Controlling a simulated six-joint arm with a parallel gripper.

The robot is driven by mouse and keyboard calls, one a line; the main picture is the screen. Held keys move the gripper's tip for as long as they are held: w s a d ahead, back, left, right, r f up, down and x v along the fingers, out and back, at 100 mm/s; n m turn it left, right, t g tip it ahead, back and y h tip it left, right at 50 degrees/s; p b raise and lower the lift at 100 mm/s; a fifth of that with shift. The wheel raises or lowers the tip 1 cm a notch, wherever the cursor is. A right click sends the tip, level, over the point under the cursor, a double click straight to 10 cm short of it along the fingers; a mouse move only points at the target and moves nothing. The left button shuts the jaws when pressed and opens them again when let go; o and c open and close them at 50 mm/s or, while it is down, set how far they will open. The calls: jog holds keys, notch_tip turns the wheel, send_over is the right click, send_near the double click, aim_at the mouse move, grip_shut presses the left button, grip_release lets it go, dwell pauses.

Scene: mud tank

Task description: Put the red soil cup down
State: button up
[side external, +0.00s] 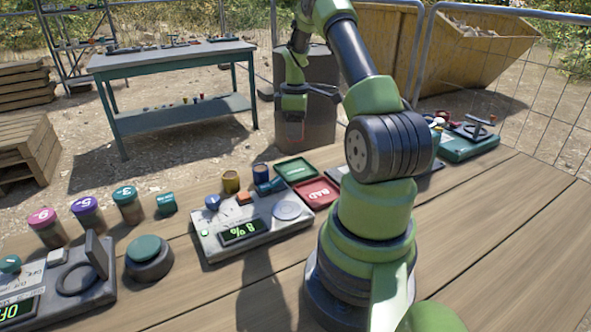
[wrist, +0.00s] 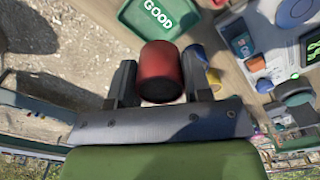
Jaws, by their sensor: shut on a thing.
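The red soil cup (wrist: 160,68) sits between the two dark fingers of my gripper (wrist: 160,77) in the wrist view. The fingers are shut on its sides. In the side view my gripper (side external: 292,98) is raised above the far edge of the wooden table; I cannot make out the cup there. A green tray marked GOOD (wrist: 128,12) lies just beyond the cup in the wrist view. In the side view the green GOOD tray (side external: 296,161) lies beside a red tray marked BAD (side external: 316,190).
A grey meter (side external: 240,240) with a lit display stands left of the trays. Yellow (side external: 231,182) and blue (side external: 260,171) cups stand behind it. Several lidded jars (side external: 87,214) stand at the left. A teal-topped button (side external: 148,252) is nearer. Bare planks lie at the right.

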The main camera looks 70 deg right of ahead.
aim_at(295, 171)
notch_tip(295, 171, down, 10)
jog(key=shift+d+r, duration=0.1)
jog(key=shift+r, duration=0.1)
jog(key=shift+f, duration=0.1)
jog(key=o, duration=1)
